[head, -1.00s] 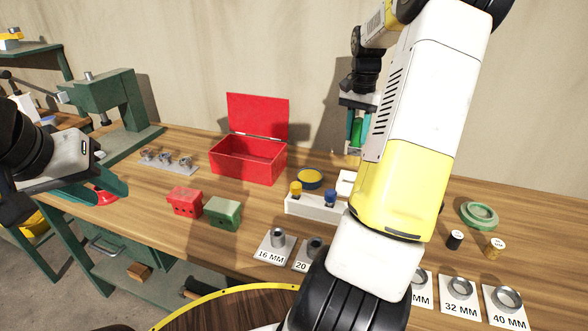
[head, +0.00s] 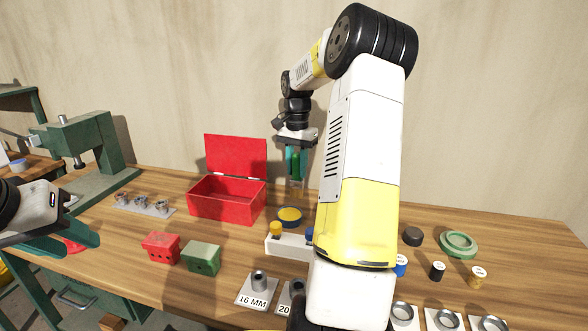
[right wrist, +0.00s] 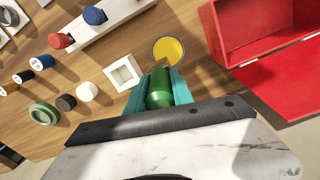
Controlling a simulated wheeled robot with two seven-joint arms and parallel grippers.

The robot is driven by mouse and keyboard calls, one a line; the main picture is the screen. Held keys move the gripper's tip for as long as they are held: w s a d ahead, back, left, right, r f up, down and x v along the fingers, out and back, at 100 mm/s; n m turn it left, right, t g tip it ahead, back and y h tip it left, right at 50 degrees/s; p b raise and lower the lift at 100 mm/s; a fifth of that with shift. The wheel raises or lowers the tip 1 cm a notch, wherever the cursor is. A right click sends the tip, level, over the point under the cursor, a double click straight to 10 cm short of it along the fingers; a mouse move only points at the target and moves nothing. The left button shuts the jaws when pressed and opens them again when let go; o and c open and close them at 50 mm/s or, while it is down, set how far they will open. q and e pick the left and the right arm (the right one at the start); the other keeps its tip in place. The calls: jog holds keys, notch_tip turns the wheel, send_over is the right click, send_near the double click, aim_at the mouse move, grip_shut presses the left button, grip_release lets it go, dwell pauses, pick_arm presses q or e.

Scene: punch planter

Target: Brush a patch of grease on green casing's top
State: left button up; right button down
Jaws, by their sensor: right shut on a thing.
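My right gripper (head: 297,163) is shut on a green-handled brush (right wrist: 160,88), held upright above the table. In the head view its pale lower end hangs just above and behind the yellow-filled round tin (head: 290,215). In the right wrist view the tin (right wrist: 168,50) lies just beyond the fingers; the brush tip is hidden there. The green casing (head: 201,258), a small box with dark holes in its front, stands on the table at front left, beside a red casing (head: 161,247). No grease patch shows on its top. My left gripper (head: 72,234) is at the far left, away from the casings; its finger gap is unclear.
An open red box (head: 226,198) stands behind the casings. A white holder (head: 288,246) with a yellow and a blue knob is in front of the tin. A white square frame (right wrist: 123,73) lies near the tin. Labelled plates (head: 257,291) line the front edge.

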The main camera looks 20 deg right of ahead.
notch_tip(320, 180, down, 6)
jog(key=w+a, duration=0.1)
jog(key=a, duration=0.1)
jog(key=shift+w, duration=0.15)
dwell(0.4)
jog(key=shift+f, duration=0.65)
dwell(1.7)
notch_tip(320, 180, up, 7)
dwell(0.9)
jog(key=shift+r, duration=0.1)
dwell(0.4)
